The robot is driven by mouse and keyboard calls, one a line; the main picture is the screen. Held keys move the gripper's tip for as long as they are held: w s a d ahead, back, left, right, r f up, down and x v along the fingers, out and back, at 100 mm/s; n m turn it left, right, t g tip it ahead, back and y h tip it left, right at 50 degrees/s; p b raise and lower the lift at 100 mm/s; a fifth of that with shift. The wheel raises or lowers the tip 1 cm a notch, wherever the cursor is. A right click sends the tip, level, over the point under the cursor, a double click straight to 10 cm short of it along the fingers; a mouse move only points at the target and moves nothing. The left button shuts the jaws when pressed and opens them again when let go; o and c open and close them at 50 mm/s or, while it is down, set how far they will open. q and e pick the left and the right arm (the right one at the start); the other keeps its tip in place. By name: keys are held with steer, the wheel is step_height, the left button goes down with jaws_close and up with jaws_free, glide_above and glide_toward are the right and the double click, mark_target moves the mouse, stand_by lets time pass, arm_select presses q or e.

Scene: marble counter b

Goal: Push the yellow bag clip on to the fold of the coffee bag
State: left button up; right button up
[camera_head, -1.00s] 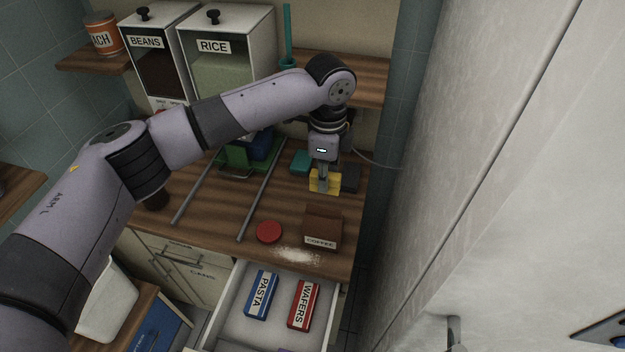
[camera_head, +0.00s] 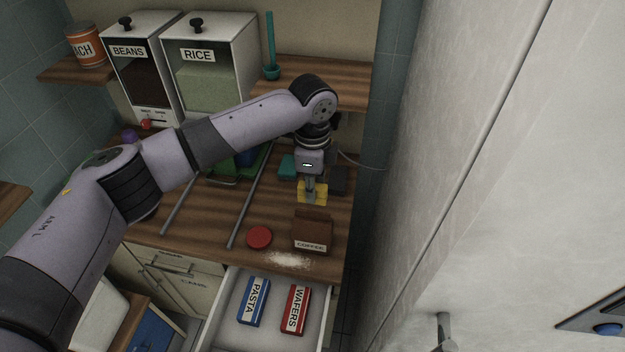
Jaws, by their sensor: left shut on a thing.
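The brown coffee bag (camera_head: 312,236) stands on the wooden counter near its front edge, its COFFEE label facing forward. Its top looks folded. The yellow bag clip (camera_head: 319,194) is held in my left gripper (camera_head: 311,187), which points down just behind the bag. The fingers are shut on the clip and partly cover it. The clip appears apart from the bag's top edge, though depth is hard to judge. My right gripper is not in view.
A red lid (camera_head: 259,237) and spilled powder (camera_head: 290,260) lie by the bag. The open drawer (camera_head: 268,326) below holds a PASTA box (camera_head: 253,302) and a WAFERS box (camera_head: 295,310). Two grey rods cross the counter.

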arm_select(q)
steer(key=shift+f+b, duration=0.3)
steer(key=shift+f, duration=1)
steer(key=shift+p, duration=0.45)
steer(key=shift+p, duration=0.5)
stand_by(0.7)
steer(key=shift+p, duration=0.3)
